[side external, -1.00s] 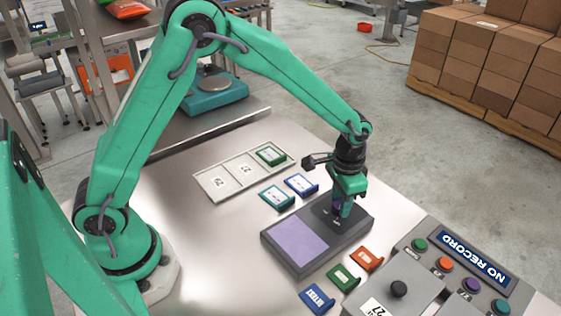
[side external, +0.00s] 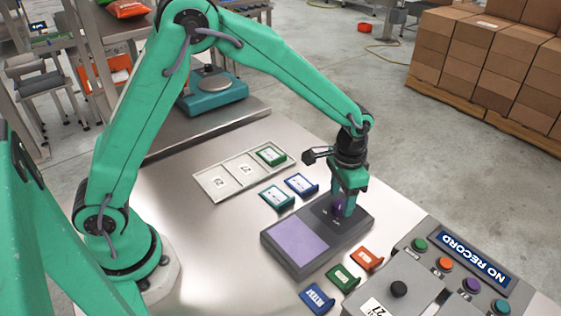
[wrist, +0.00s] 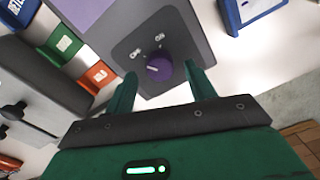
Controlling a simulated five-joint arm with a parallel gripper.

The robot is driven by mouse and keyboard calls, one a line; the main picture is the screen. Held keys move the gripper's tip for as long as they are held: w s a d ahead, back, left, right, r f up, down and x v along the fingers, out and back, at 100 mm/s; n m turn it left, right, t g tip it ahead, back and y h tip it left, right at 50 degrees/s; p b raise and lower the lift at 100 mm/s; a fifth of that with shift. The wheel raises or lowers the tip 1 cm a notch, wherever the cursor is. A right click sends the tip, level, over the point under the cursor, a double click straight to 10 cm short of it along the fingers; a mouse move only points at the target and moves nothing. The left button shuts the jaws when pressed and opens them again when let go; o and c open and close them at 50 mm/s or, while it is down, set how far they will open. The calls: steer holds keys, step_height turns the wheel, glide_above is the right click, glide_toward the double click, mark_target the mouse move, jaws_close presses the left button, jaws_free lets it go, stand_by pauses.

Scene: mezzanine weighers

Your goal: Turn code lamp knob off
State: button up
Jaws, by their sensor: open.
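The code lamp (side external: 275,258) is a dark grey box with a lilac panel (side external: 298,238), flat on the steel table. Its round purple knob (wrist: 160,68) sits on a darker plate in the wrist view, with two small pale labels beside it. A pale mark on the knob points left in that view, roughly toward the nearer label. My gripper (side external: 343,211) points down over the knob end of the box. Its green fingers (wrist: 160,76) are open, one on each side of the knob, with gaps showing. In the side view the fingers partly hide the knob.
A grey console with coloured buttons and a "NO RECORD" sign (side external: 469,257) stands at right. Orange (side external: 367,257), green (side external: 342,277) and blue (side external: 317,299) tags lie before the box. Teal (side external: 276,196) and blue (side external: 301,184) tags lie behind it, near a tray (side external: 217,190).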

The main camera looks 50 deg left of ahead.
mark_target(339, 203)
steer(key=shift+r, duration=3.15)
steer(key=shift+s+a+r, duration=0.1)
steer(key=shift+a+r, duration=0.05)
steer(key=shift+r, duration=0.1)
steer(key=s+a+r+n+t, duration=0.1)
steer(key=s+a+r+t, duration=0.1)
steer(key=s+a+r, duration=0.4)
steer(key=s+a+r+n+t, duration=0.1)
steer(key=s+a+r, duration=0.2)
steer(key=s, duration=0.5)
steer(key=s+a+r+n+t, duration=0.2)
steer(key=s+a, duration=0.3)
steer(key=s, duration=0.3)
steer(key=shift+a+r+t, duration=0.3)
steer(key=shift+a+r, duration=0.05)
steer(key=shift+r, duration=0.15)
